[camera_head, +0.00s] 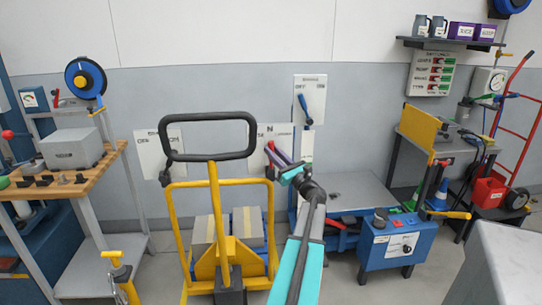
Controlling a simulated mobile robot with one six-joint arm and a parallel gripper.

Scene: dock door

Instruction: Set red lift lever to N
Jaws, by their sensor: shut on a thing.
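The red lift lever (270,147) shows as a short red end in front of a white wall panel (263,131) marked N at its top. The panel's other lettering is too small to read. My gripper (281,164) reaches up from the lower middle and is shut on the lever. The jaws and the yellow pallet truck hide part of the lever and its pivot, so its exact angle against the marks cannot be told.
A yellow pallet truck with a black handle (208,120) stands just left of my arm. A blue-handled lever (304,108) on another panel is above right. A blue box (397,245) stands right. A wooden workbench (70,182) is left.

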